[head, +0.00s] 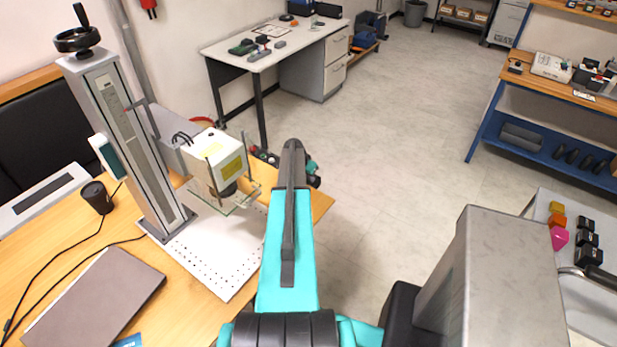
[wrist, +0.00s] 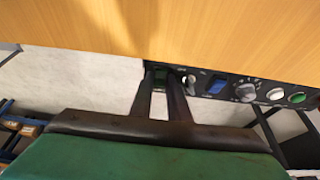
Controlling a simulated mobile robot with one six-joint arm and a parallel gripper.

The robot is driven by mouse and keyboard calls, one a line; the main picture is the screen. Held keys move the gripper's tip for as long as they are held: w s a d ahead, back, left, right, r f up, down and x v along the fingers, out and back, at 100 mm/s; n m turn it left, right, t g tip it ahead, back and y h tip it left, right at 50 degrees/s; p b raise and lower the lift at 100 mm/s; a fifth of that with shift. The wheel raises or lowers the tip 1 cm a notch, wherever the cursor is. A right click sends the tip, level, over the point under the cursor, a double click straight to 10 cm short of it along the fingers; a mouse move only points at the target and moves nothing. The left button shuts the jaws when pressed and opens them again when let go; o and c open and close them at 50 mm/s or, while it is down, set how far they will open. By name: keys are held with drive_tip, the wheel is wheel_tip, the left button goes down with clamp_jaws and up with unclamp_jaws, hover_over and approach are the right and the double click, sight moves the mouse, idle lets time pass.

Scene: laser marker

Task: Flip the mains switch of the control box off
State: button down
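The black control box (wrist: 262,93) shows in the wrist view as a narrow panel under the wooden table edge. It carries a dark knob, a blue element, and white and green round buttons.
The wooden table (head: 185,285) bears the laser marker (head: 215,163) on its column, a closed laptop (head: 95,300) and a black cup (head: 97,196). A grey-white desk (head: 225,50) stands behind. The floor (head: 400,130) to the right is clear.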

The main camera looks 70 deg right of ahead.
drive_tip(key=shift+s+d, duration=0.1)
drive_tip(key=shift+d, duration=0.05)
drive_tip(key=shift+d+y+b, duration=0.2)
drive_tip(key=shift+y+b, duration=0.1)
drive_tip(key=shift+y, duration=0.4)
drive_tip(key=shift+s+d+t+y+b, duration=0.15)
drive_tip(key=shift+d+t+y+b, duration=0.2)
drive_tip(key=shift+y, duration=0.45)
drive_tip(key=shift+a+y, duration=0.1)
drive_tip(key=shift+y, duration=0.2)
drive_tip(key=shift+r, duration=0.1)
drive_tip(key=c, duration=1.7)
unclamp_jaws()
drive_tip(key=shift+r, duration=0.15)
